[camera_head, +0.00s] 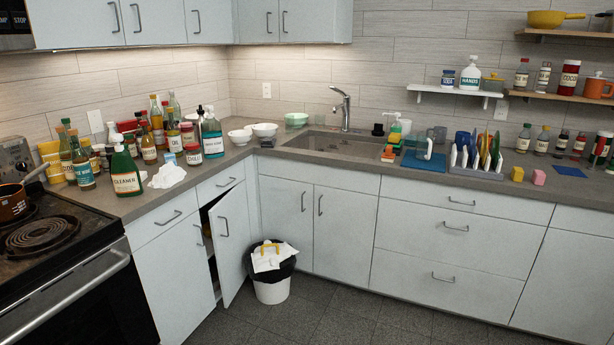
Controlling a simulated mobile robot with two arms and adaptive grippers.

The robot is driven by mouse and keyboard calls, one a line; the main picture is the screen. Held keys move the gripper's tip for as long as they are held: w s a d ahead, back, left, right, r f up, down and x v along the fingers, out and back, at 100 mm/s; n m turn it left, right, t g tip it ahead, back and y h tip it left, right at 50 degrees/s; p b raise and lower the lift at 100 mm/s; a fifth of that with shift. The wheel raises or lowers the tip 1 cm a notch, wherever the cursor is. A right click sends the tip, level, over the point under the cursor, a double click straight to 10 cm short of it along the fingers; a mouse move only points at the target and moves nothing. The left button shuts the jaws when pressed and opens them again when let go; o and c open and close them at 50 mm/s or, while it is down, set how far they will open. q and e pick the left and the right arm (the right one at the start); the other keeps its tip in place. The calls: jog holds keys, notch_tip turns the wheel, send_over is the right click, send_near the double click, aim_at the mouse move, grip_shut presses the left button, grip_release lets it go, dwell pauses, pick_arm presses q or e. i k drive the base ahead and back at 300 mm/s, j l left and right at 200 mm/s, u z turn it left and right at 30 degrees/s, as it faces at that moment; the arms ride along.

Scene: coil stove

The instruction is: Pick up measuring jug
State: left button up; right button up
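A pale, see-through vessel with a white handle (424,147) looks like the measuring jug. It is on the blue mat (409,161), on the counter right of the sink. It is small in the view, and I cannot tell whether it is upright or upside down. Neither of my grippers is in view.
The sink (332,143) and a soap bottle with sponges (392,143) are left of the mat. A dish rack with colored plates (475,158) stands close on its right. Below, a cabinet door (231,240) hangs open beside a trash bin (272,284). The floor in front is clear.

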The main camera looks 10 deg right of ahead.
aim_at(425, 141)
jog(key=i+z, duration=0.1)
jog(key=i, duration=0.6)
jog(key=i+j, duration=0.15)
jog(key=i, duration=0.5)
jog(key=i+j+z, duration=0.15)
jog(key=i, duration=0.55)
